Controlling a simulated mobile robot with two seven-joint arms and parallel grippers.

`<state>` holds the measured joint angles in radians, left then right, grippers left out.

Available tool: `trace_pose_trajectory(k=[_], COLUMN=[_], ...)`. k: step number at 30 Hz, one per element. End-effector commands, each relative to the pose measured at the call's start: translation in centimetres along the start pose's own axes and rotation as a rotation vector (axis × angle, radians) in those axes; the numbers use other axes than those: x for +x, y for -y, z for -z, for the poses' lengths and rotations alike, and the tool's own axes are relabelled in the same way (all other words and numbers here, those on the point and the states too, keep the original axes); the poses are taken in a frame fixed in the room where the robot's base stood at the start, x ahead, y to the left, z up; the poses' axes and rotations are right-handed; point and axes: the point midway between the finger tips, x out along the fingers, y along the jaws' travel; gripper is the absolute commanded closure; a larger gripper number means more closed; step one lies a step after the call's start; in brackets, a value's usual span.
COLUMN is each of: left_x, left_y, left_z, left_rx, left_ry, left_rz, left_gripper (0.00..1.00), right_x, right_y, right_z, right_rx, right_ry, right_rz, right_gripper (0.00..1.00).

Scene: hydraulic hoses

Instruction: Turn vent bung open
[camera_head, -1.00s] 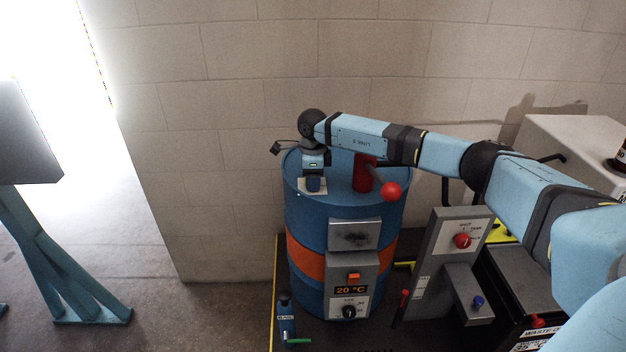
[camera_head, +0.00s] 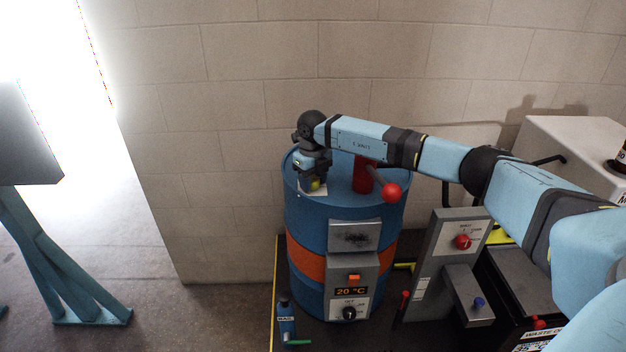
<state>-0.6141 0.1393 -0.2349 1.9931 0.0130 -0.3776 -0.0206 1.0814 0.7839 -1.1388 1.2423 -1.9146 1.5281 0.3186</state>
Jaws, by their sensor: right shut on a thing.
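The blue drum (camera_head: 303,229) with an orange band stands against the block wall. The vent bung (camera_head: 315,185) sits on the drum's top at the left, on a pale plate (camera_head: 317,194); a small yellowish part of it shows below my gripper. My right gripper (camera_head: 314,179) points down from above and is shut on the bung, largely hiding it. My right arm reaches in from the right across the drum top. My left gripper is not in view.
A red post (camera_head: 362,176) with a red ball-ended lever (camera_head: 390,193) stands on the drum top, close to my right forearm. A temperature box (camera_head: 350,285) reading 20 °C is on the drum's front. A grey panel (camera_head: 447,250) with a red knob stands to the right. Open floor lies left.

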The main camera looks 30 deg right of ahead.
Motion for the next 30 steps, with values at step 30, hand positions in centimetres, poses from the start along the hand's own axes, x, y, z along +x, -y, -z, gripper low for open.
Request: trace_pose_trajectory(k=[30], left_x=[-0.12], left_y=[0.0], left_z=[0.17], left_rx=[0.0], left_ry=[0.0], left_rz=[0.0], left_gripper=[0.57], right_x=[-0.12], right_y=[0.0], right_z=[-0.07], right_rx=[0.191], right_ry=[0.002], right_rz=[0.0], right_gripper=[0.38])
